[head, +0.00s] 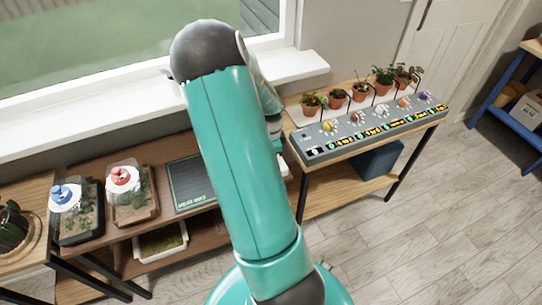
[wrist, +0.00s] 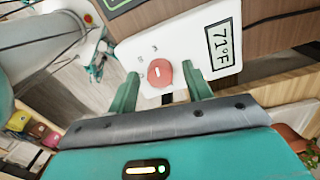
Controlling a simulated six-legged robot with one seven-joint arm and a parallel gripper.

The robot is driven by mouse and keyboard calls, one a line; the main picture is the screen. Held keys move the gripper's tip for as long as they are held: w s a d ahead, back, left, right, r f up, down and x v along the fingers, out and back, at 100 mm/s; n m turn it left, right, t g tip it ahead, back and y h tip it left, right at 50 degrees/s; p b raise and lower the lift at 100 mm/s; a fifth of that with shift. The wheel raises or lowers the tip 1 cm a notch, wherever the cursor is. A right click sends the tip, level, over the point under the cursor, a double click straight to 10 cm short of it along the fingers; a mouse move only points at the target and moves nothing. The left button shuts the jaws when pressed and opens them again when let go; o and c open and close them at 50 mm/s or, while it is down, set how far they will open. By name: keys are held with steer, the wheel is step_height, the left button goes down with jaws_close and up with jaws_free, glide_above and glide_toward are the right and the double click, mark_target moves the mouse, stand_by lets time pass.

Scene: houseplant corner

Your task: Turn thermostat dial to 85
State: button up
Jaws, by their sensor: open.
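My gripper (wrist: 160,74) is open, with one green finger to the left of the dial and one to the right. A gap shows between each finger and the dial, and I cannot tell the depth between them. In the head view my arm hides most of the gripper and the thermostat.
A grey control strip (head: 375,128) with several coloured knobs lies on a wooden table at the right, in front of potted plants (head: 358,92). Two terrariums with blue (head: 66,194) and red (head: 122,178) tops stand on the left bench. The floor (head: 400,220) at right is clear.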

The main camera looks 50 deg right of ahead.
step_height(320, 180, up, 14)
steer(key=shift+w+d, duration=0.2)
steer(key=shift+f, duration=0.1)
stand_by(0.6)
steer(key=w+a+r+n+t, duration=0.2)
steer(key=a+r+n, duration=0.35)
steer(key=a, duration=0.45)
steer(key=w+a+r+n+t, duration=0.1)
steer(key=w+a+r+n, duration=0.1)
steer(key=a+r+n, duration=0.6)
steer(key=s+a+r+n+t, duration=0.1)
steer(key=s+a+n, duration=0.3)
steer(key=a, duration=0.5)
steer(key=s+a+r+n+t, duration=0.2)
steer(key=s+a+r+n, duration=0.1)
steer(key=a+n, duration=0.5)
steer(key=shift+s+a, duration=0.45)
steer(key=shift+a, duration=0.4)
